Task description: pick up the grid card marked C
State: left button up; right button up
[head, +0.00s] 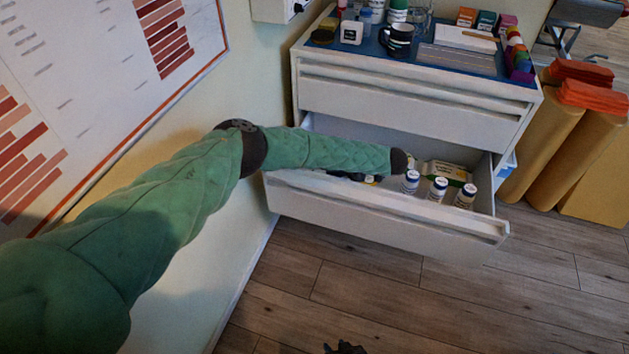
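I cannot make out a grid card marked C anywhere in the head view. My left arm reaches from the left across the open drawer (385,213) of a white cabinet, and its dark end is over the drawer. I cannot make out the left gripper's fingers; the forearm covers part of the drawer's inside. A dark tip of my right gripper (345,347) shows at the bottom edge, low over the floor and far from the drawer. Its fingers are too cut off to tell open from shut.
The cabinet top (455,58) carries a dark mug (397,40), a white tray (465,38) and small boxes. Tan rolls (541,140) stand at right. The wooden floor in front is clear.

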pick_arm(q)
jog(key=shift+w+a+f, duration=0.15)
jog(key=shift+a+f, duration=0.05)
jog(key=shift+a, duration=0.2)
jog(key=shift+x, duration=3.3)
grip_shut()
